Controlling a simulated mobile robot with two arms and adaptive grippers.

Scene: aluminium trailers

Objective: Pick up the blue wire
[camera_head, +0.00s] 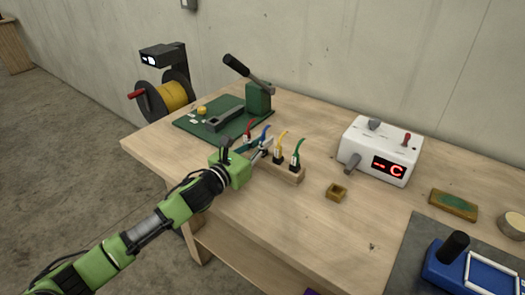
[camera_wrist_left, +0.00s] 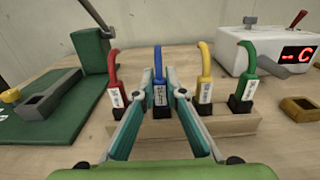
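The blue wire (camera_wrist_left: 159,92) stands upright in a wooden block (camera_wrist_left: 225,126), with a white label on its plug. It stands between a red wire (camera_wrist_left: 115,85) and a yellow wire (camera_wrist_left: 205,85); a green wire (camera_wrist_left: 246,85) is at the right end. My left gripper (camera_wrist_left: 161,88) has its teal fingers on either side of the blue plug, with narrow gaps showing. In the head view my left gripper (camera_head: 257,152) reaches the block from the left front. My right gripper is not in view.
A green board with a lever press (camera_head: 258,97) is behind the block, and a yellow spool (camera_head: 174,96) stands at the table's left corner. A white box with a red display (camera_head: 381,150) and a small wooden tray (camera_head: 336,192) are to the right. The front tabletop is clear.

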